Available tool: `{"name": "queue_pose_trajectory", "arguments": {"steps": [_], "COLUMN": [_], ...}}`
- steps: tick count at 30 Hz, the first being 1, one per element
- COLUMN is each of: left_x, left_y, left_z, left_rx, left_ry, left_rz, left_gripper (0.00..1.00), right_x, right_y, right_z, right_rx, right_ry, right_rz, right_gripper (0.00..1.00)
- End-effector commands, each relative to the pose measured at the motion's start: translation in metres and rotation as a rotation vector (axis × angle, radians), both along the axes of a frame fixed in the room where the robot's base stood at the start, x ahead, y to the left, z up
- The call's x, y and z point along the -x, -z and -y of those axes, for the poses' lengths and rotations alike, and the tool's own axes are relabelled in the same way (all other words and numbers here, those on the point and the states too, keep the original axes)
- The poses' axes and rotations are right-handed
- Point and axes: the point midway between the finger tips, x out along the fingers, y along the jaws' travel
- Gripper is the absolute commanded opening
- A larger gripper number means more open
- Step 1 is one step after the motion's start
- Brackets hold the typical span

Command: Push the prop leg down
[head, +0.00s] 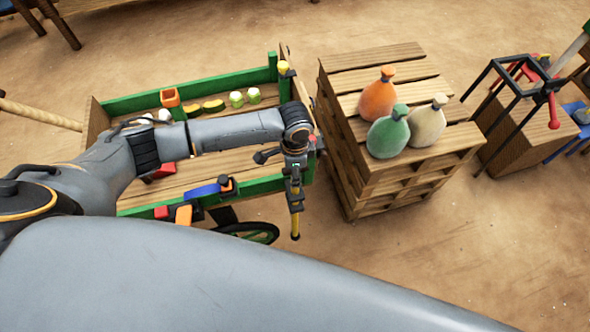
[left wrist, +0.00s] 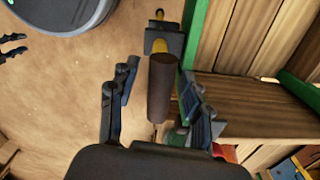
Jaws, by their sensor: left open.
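The prop leg (head: 295,225) is a yellow rod in a dark bracket at the cart's near right corner, standing about upright. In the left wrist view its brown handle (left wrist: 161,88) stands out toward the camera, with the bracket (left wrist: 163,41) and yellow rod beyond. My left gripper (head: 290,167) is over the leg. In the left wrist view its fingers (left wrist: 158,95) are apart on both sides of the handle. I cannot tell whether they touch it.
The wooden cart (head: 190,98) with green rails carries vegetables and several small coloured items. A pallet stack (head: 400,170) with orange, green and cream sacks stands to its right. A dark frame on a crate is farther right. Bare sandy ground lies between.

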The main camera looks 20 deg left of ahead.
Motion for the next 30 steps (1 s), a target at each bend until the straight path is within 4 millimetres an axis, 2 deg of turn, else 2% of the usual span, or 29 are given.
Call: {"name": "queue_pose_trajectory", "arguments": {"steps": [9,11,16,17,23,25,30], "left_x": [0.000,0.000,0.000,0.000,0.000,0.000,0.002], "left_y": [0.003,0.003,0.003,0.003,0.004,0.009,0.051], "left_z": [0.000,0.000,0.000,0.000,0.000,0.000,0.001], "left_rx": [0.001,0.001,0.001,0.001,0.000,0.000,0.001], "left_ry": [0.001,0.001,0.001,0.001,0.001,0.001,-0.001], "left_rz": [0.000,0.001,0.001,0.001,0.000,-0.001,-0.005], "left_gripper": [0.48,0.38,0.04,0.00,0.00,0.00,0.00], "right_x": [0.000,0.000,-0.001,-0.001,-0.001,-0.001,-0.001], "right_y": [0.000,0.000,0.000,0.000,0.000,0.003,0.019], "right_z": [0.001,0.001,0.002,0.003,0.004,0.004,0.004], "right_rx": [0.001,0.001,0.003,0.003,0.005,0.005,0.005], "right_ry": [0.000,0.000,0.000,0.000,0.000,0.000,0.000], "right_rz": [0.001,0.000,0.001,0.001,0.001,0.001,0.001], "right_gripper": [0.40,0.40,0.40,0.40,0.40,0.40,0.40]}}
